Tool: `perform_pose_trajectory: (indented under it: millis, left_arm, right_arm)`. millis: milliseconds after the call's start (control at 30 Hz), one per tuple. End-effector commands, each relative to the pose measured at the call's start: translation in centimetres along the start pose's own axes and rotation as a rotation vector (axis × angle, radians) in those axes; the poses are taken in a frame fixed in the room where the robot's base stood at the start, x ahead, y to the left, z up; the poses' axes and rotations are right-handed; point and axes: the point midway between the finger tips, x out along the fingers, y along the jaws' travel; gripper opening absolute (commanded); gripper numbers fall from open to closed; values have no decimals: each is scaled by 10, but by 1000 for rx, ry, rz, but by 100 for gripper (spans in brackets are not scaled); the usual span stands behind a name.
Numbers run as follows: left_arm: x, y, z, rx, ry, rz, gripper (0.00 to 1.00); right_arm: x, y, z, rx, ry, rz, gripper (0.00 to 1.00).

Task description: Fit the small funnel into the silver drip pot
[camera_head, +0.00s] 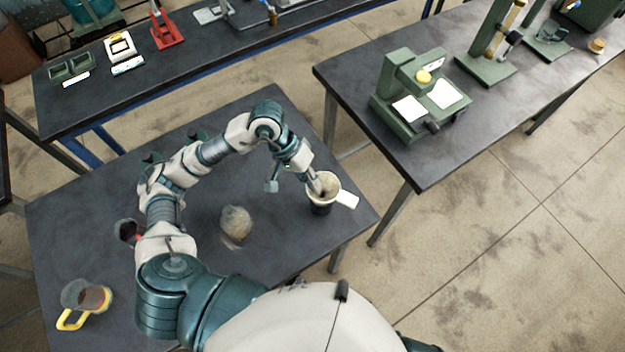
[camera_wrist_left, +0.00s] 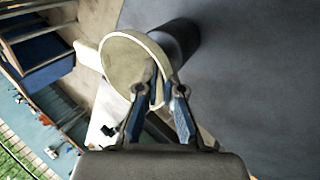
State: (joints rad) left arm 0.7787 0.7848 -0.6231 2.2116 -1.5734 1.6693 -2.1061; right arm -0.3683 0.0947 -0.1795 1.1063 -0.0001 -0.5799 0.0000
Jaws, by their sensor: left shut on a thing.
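The small funnel (camera_head: 331,186), a cream cup shape with a pale side tab, is at the right part of the near table. My left gripper (camera_head: 317,186) is shut on its rim. The funnel (camera_wrist_left: 121,62) fills the middle of the left wrist view, with the left fingertips (camera_wrist_left: 164,92) at its rim. A dark rounded part (camera_wrist_left: 176,38) shows beneath or behind it; I cannot tell whether it is separate. A shiny, rounded, brownish-silver vessel (camera_head: 236,222), apparently the silver drip pot, stands apart to the left of the funnel. My right gripper is not in view.
A glass jug with a yellow handle (camera_head: 72,318) stands at the near table's front left. A dark cup-like thing (camera_head: 126,230) is partly behind my left arm. A green instrument (camera_head: 398,80) stands on the right table, across a gap.

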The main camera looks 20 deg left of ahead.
Motion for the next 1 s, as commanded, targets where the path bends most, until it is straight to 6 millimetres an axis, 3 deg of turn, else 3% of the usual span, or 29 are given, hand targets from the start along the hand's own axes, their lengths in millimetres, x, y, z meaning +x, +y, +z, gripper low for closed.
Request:
perform_pose_trajectory:
  millis: [333,467,800,1000]
  left_arm:
    - [0,0,0,0,0,0,0]
    - [0,0,0,0,0,0,35]
    - [-2,0,0,0,1,-1,35]
    - [-32,-1,-1,0,6,-1,35]
  right_arm:
    - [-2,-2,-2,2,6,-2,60]
    - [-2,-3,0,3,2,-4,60]
    - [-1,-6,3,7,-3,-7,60]
    - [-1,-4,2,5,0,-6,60]
